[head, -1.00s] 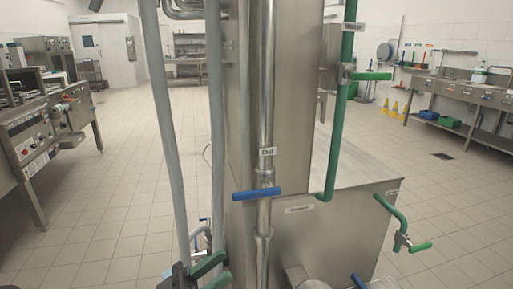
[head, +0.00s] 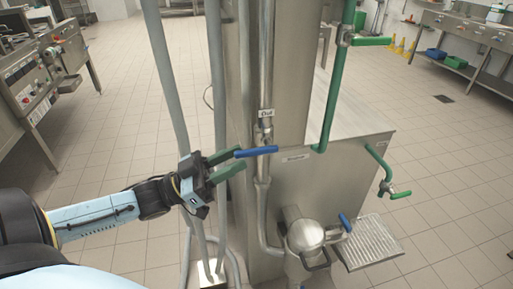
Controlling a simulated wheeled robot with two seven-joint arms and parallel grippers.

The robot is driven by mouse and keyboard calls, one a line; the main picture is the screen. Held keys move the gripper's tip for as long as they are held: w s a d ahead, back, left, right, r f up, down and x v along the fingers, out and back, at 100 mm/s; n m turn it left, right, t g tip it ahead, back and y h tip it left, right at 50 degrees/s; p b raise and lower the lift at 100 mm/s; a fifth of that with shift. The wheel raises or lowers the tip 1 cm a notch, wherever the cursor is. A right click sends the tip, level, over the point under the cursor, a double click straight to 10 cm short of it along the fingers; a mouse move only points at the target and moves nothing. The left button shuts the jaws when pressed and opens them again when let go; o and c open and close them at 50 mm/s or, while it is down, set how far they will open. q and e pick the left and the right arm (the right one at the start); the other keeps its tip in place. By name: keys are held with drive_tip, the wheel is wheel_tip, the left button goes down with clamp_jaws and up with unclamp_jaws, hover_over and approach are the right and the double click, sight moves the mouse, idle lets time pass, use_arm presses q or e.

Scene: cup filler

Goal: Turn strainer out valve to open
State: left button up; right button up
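A blue lever handle (head: 256,152) sits on a vertical steel pipe, just below a small label reading "Out" (head: 265,114). The lever lies roughly horizontal, across the pipe. My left gripper (head: 240,158) comes in from the left with its two green fingers open and pointing right. Its fingertips are close to the left end of the blue lever; I cannot tell whether they touch it. A round metal strainer pot (head: 304,236) with a lid stands below on the right, with a second blue handle (head: 345,222) beside it. My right gripper is not in view.
Two grey vertical pipes (head: 217,90) stand behind and beside my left gripper. A green pipe with a green handle (head: 372,41) rises on the right, and another green valve (head: 398,194) is on the tank's side. A grated tray (head: 368,244) sits low right. Tiled floor is open around.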

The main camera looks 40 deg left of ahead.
sight(256, 149)
use_arm(q)
drive_tip(key=shift+x, duration=2.95)
drive_tip(key=shift+f, duration=0.1)
clamp_jaws()
